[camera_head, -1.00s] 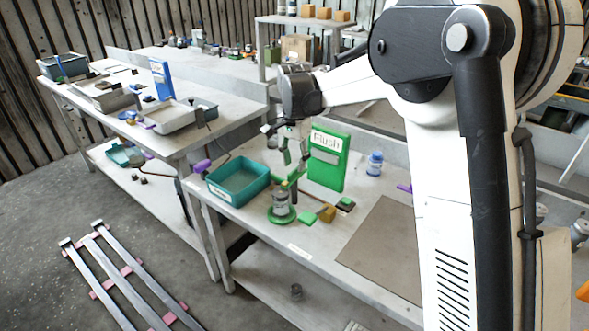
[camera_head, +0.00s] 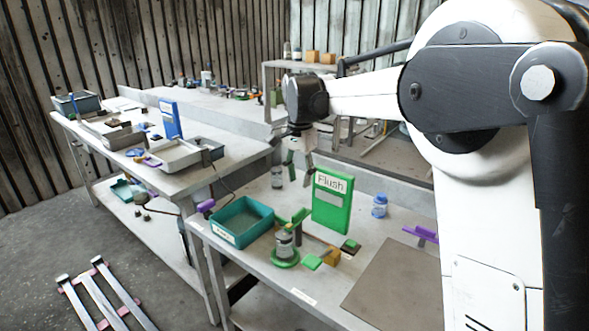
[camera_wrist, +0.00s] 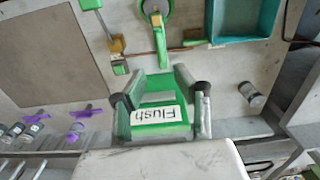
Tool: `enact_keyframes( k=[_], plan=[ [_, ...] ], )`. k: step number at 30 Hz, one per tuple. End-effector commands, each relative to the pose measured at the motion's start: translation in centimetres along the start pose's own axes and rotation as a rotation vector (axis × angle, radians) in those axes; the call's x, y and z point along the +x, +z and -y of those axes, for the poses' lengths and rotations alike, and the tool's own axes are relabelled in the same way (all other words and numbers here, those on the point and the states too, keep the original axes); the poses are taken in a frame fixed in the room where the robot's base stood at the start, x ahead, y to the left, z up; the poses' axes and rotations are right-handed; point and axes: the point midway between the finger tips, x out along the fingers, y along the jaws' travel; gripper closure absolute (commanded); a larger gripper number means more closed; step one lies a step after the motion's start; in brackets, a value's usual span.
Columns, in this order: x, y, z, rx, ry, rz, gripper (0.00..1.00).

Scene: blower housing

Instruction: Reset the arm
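My gripper (camera_head: 299,174) hangs pointing down over the near bench, beside the upper left of the green Flush panel (camera_head: 331,201). Its two fingers are apart with nothing between them. In the wrist view the open gripper (camera_wrist: 158,76) shows with the Flush panel (camera_wrist: 160,115) behind and between the fingers. The gripper touches nothing that I can see. My arm reaches in from the right of the head view.
On the bench are a teal bin (camera_head: 243,222), a grey canister (camera_head: 284,243) on a green round stand, another canister (camera_head: 277,178), a blue-capped bottle (camera_head: 380,205) and a grey mat (camera_head: 392,297). A second bench (camera_head: 180,180) stands to the left.

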Motion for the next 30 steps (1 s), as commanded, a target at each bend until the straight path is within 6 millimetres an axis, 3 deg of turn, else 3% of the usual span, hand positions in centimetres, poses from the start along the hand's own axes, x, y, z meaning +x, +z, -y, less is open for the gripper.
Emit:
enact_keyframes(
  k=[5, 16, 23, 30],
  plan=[
    [-1.6, 0.8, -2.3, -0.04, -0.028, -0.024, 0.71],
    [-5.2, 4.6, -10.9, -0.207, -0.122, -0.136, 0.71],
    [-5.9, 7.5, -16.3, -0.312, -0.167, -0.218, 0.71],
    [-5.4, 10.8, -21.7, -0.42, -0.201, -0.313, 0.71]
  ],
)
